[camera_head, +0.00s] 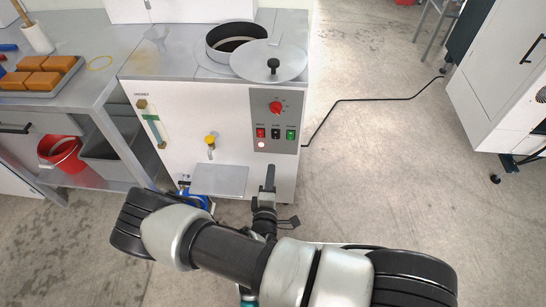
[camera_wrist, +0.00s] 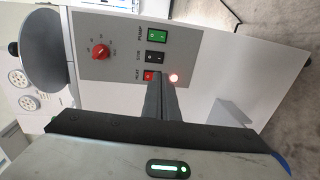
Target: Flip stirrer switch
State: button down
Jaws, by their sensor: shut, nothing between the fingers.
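The white machine has a grey control panel (camera_head: 276,115) on its front. Its stirrer switch (camera_head: 276,133) is the black middle rocker, labelled STIR, and it also shows in the wrist view (camera_wrist: 155,57). It sits between a red HEAT switch (camera_head: 261,133) and a green PUMP switch (camera_head: 291,134). My gripper (camera_head: 269,170) is shut and empty, below the panel in the head view. In the wrist view its fingers (camera_wrist: 158,90) point toward the panel and end near the red switch, partly covering it. I cannot tell whether they touch the panel.
A red knob (camera_head: 276,106) is above the switches and a lit lamp (camera_head: 262,144) below them. A yellow-handled tap (camera_head: 211,141) and a grey shelf (camera_head: 219,181) project from the machine's front. A round lid (camera_head: 269,64) lies on top.

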jog(key=b, duration=0.3)
send_near(275, 138)
jog(key=w, duration=0.3)
jog(key=w+f, duration=0.1)
jog(key=w, duration=0.1)
jog(key=shift+w+d, duration=0.1)
jog(key=shift+d, duration=0.05)
jog(key=shift+w+r, duration=0.1)
jog(key=shift+w, duration=0.45)
jog(key=shift+w+b, duration=0.15)
jog(key=shift+b, duration=0.2)
jog(key=shift+w+t, duration=0.1)
jog(key=shift+t, duration=0.2)
